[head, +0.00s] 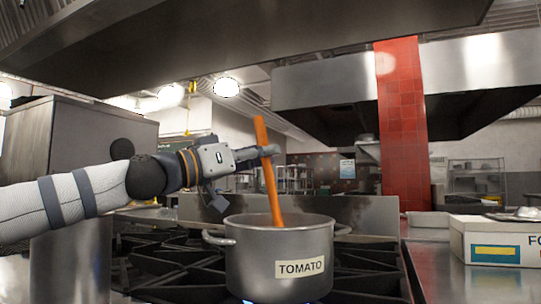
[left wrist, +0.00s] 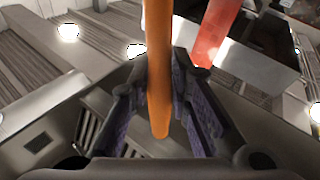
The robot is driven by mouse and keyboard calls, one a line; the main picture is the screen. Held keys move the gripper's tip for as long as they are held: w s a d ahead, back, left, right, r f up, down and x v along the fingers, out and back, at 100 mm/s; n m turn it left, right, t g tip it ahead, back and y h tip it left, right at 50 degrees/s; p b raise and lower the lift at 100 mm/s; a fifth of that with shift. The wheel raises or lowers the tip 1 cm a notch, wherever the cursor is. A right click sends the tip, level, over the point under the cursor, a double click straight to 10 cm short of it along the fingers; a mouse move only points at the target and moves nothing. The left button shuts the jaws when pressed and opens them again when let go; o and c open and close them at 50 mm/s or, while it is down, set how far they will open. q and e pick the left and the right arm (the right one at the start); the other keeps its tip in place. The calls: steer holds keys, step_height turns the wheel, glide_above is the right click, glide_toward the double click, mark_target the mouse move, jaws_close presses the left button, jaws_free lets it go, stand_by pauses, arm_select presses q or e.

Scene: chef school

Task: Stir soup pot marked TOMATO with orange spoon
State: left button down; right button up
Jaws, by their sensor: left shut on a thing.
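A steel soup pot (head: 252,262) with a TOMATO label (head: 299,267) stands upright on the stove. My left gripper (head: 268,152) is shut on the orange spoon (head: 267,180) above the pot's rim. The spoon stands nearly upright, tilted slightly, and its lower end goes down inside the pot. Its tip and the pot's contents are hidden by the pot wall. In the left wrist view the orange shaft (left wrist: 158,70) passes between the fingers of the left gripper (left wrist: 165,95). My right gripper is not in view.
The pot sits on a black burner grate (head: 170,270) with a blue flame below. A white box (head: 497,240) stands on the steel counter at right. A red tiled column (head: 402,130) rises behind. A metal hood (head: 250,40) hangs overhead.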

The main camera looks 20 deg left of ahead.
arm_select(q)
steer(key=shift+a, duration=0.25)
step_height(320, 180, up, 15)
steer(key=p, duration=0.9)
steer(key=shift+s+f+p, duration=0.15)
steer(key=shift+p, duration=0.25)
steer(key=shift+r, duration=0.45)
steer(key=shift+w+f, duration=0.2)
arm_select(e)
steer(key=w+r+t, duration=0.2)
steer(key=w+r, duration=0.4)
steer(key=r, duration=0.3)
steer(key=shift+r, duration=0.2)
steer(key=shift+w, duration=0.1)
